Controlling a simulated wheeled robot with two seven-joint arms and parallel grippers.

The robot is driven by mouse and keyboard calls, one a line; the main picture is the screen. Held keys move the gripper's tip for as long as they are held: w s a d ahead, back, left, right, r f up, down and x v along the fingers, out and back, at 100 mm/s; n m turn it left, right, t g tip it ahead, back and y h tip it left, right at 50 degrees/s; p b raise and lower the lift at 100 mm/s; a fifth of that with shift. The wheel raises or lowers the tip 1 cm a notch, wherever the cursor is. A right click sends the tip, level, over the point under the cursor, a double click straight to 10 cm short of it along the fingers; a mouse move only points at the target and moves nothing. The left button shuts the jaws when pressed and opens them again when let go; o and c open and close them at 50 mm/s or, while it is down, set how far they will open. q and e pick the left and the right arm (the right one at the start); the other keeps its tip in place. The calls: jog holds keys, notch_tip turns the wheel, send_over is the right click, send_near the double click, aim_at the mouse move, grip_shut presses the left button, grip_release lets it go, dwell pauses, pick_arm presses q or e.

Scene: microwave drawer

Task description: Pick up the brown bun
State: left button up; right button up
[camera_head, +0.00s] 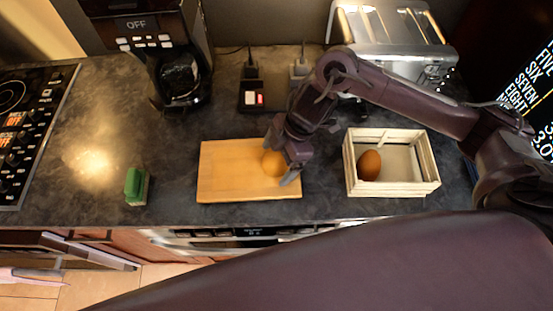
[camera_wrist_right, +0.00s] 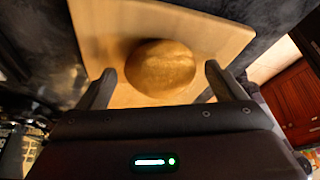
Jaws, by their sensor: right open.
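The round golden-brown bun (camera_head: 271,163) lies on the wooden cutting board (camera_head: 225,172) on the counter. It also shows in the right wrist view (camera_wrist_right: 160,68), resting on the pale board. My right gripper (camera_head: 279,164) is open at the bun, reaching in from the right. In the wrist view one finger is on each side of the bun, with a gap visible on both sides. The gripper partly hides the bun in the head view. My left gripper is not in view.
A cream wooden crate (camera_head: 434,184) to the right holds a brown egg-shaped thing (camera_head: 370,164). A green-topped sponge (camera_head: 135,186) lies left of the board. A coffee maker (camera_head: 180,75), a toaster (camera_head: 385,30) and a stovetop (camera_head: 35,105) surround it.

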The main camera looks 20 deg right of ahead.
jog(key=c, duration=1.1)
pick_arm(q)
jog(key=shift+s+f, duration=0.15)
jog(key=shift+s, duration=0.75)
pick_arm(e)
jog(key=shift+o, duration=0.2)
jog(key=shift+r, duration=0.1)
